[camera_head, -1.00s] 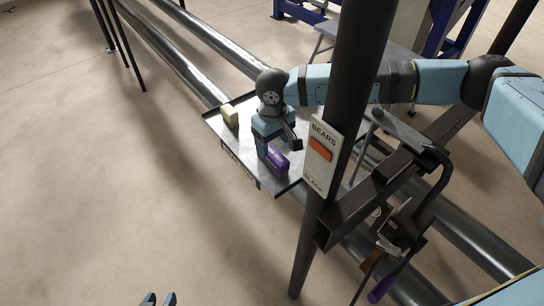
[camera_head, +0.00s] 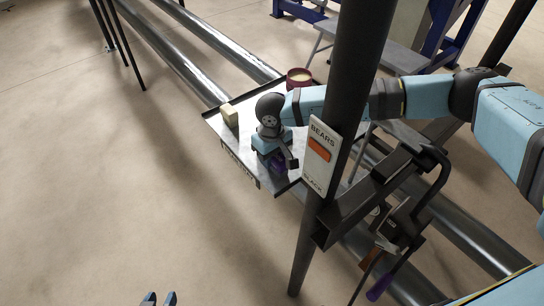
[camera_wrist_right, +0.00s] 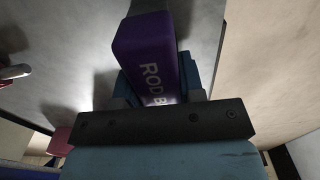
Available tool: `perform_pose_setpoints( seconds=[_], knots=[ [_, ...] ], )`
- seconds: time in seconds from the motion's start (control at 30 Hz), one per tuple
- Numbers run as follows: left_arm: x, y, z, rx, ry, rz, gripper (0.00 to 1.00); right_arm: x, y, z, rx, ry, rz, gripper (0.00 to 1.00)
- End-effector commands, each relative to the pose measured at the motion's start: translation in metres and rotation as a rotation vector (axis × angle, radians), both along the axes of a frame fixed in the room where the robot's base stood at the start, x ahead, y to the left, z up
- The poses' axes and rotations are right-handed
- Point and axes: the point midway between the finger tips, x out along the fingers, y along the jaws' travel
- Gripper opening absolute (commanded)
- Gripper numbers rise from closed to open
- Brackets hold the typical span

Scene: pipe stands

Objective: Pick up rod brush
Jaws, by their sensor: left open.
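The rod brush is a purple block lettered "ROD B..." in the right wrist view (camera_wrist_right: 148,60), with the rest of the lettering hidden. In the head view the purple block (camera_head: 278,165) shows only in part, low on the tray (camera_head: 222,128) under my right gripper (camera_head: 273,157). In the right wrist view, blue fingers of my right gripper (camera_wrist_right: 156,85) lie on both sides of the block. I cannot tell whether they press on it. My left gripper (camera_head: 160,299) is open and empty at the bottom edge of the head view, far from the tray.
A cream block (camera_head: 230,116) and a dark red cup (camera_head: 299,78) stand on the tray. A dark upright post (camera_head: 352,90) with a "BEARS" sign (camera_head: 320,158) is close on the right. A clamp (camera_head: 398,222) and long pipes (camera_head: 205,75) lie around. The floor at left is free.

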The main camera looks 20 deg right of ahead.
Motion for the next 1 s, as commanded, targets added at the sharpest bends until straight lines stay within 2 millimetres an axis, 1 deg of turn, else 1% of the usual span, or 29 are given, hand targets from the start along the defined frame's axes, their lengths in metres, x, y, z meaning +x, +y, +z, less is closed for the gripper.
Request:
perform_pose_setpoints(
  seconds=[0.33, 0.47, 0.53, 0.67, 1.0],
  knots=[
    [0.001, 0.000, 0.004, -0.003, -0.007, 0.001, 0.43, 0.000, 0.000, 0.002, 0.000, -0.001, 0.000, 0.11],
    [0.002, -0.001, 0.004, -0.004, -0.008, 0.002, 0.43, 0.001, 0.000, 0.010, 0.002, -0.002, -0.001, 0.11],
    [0.002, -0.001, 0.004, -0.005, -0.008, 0.002, 0.43, 0.001, 0.000, 0.018, 0.002, -0.002, -0.001, 0.11],
    [0.002, -0.001, 0.002, -0.006, -0.006, 0.003, 0.43, 0.001, 0.000, 0.043, 0.001, -0.004, 0.001, 0.11],
    [0.002, -0.001, -0.004, -0.008, 0.001, 0.006, 0.43, 0.001, 0.000, 0.140, 0.002, -0.006, 0.000, 0.11]
  ],
)
